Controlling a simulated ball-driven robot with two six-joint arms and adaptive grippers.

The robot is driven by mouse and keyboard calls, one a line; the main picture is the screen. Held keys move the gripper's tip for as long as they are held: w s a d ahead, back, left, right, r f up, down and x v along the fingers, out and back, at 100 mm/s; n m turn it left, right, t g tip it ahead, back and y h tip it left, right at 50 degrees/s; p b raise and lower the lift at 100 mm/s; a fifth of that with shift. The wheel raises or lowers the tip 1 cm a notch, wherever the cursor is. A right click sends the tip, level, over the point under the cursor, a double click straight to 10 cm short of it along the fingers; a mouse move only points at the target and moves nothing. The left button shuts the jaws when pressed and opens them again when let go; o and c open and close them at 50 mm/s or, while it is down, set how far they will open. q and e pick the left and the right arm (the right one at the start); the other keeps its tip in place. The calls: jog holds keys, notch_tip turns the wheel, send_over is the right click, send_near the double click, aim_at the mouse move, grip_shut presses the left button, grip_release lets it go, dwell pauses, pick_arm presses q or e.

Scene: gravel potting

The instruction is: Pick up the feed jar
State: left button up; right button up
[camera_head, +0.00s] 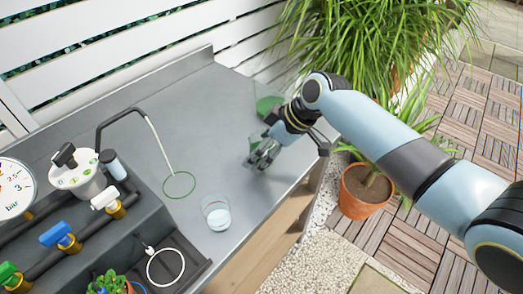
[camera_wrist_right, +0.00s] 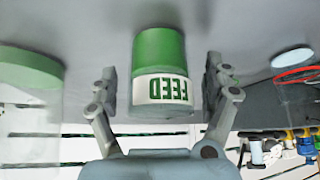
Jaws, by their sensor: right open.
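The feed jar (camera_wrist_right: 160,50) is green with a white band reading FEED, upside down in the right wrist view. It stands between the two fingers of my right gripper (camera_wrist_right: 160,72), which is open, with a gap visible on each side of the jar. In the head view my right gripper (camera_head: 262,154) is low over the right part of the grey bench (camera_head: 130,120), and its fingers largely hide the jar. My left gripper is not in view.
A clear vessel with a green disc (camera_head: 268,104) stands just behind the gripper. A small glass with pale contents (camera_head: 216,213) and a green ring (camera_head: 179,185) are nearer the front. Valves and a gauge (camera_head: 14,187) fill the left. A potted plant (camera_head: 365,190) is beyond the bench edge.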

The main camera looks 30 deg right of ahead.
aim_at(262, 135)
jog(key=c, duration=1.5)
jog(key=shift+r, duration=0.2)
jog(key=shift+d+r, duration=0.1)
jog(key=shift+r, duration=0.75)
notch_tip(262, 135, up, 2)
jog(key=s+d+r, duration=0.1)
jog(key=d+r, duration=0.1)
jog(key=d, duration=0.1)
jog(key=s+d+r+b, duration=0.1)
jog(key=d+r, duration=0.1)
jog(key=d, duration=0.2)
jog(key=d+r, duration=0.2)
jog(key=d, duration=0.2)
jog(key=shift+s+r, duration=0.4)
jog(key=shift+d, duration=0.1)
